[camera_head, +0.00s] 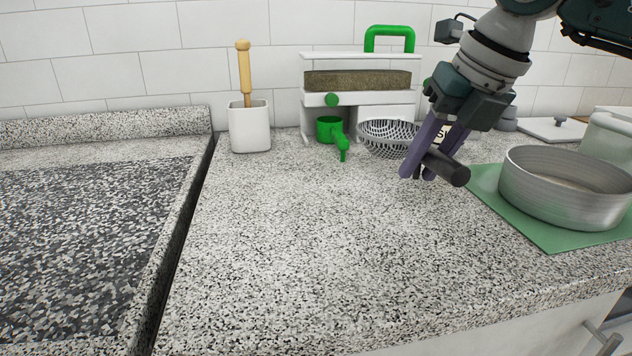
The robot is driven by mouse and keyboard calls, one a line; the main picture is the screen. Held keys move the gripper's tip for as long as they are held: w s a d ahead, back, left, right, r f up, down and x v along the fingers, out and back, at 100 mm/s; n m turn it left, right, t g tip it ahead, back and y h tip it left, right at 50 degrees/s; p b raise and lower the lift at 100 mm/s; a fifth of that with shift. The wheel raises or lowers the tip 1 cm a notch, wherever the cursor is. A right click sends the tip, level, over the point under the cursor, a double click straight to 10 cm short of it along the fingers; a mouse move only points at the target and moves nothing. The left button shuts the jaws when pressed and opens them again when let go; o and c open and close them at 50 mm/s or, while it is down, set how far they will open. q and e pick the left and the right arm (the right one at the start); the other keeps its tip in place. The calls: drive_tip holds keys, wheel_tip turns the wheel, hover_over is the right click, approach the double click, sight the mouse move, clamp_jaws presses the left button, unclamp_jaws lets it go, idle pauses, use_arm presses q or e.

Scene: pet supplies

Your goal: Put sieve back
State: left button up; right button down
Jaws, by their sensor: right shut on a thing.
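The sieve is a grey mesh bowl (381,137) at the back of the counter, in front of the dispenser's right side. Its thick black handle (449,169) points towards me and to the right. My right gripper (416,174) comes down from the upper right, its purple fingers shut on the black handle. The fingers and wrist hide the join between handle and bowl. I cannot tell whether the bowl touches the counter. My left gripper is not in view.
A white dispenser (343,61) with green handle and green scoop (327,128) stands behind. A white pot (249,128) with a wooden-handled tool is left. A metal pan (560,207) sits on a green mat (548,240) at right. The front counter is clear; a dark recess lies left.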

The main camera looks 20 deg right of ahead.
sight(406, 212)
drive_tip(key=shift+f, duration=2.4)
drive_tip(key=shift+f+b, duration=0.2)
drive_tip(key=shift+b, duration=0.15)
drive_tip(key=c, duration=0.9)
unclamp_jaws()
drive_tip(key=p+v, duration=0.1)
drive_tip(key=v, duration=1.1)
drive_tip(key=shift+r, duration=0.2)
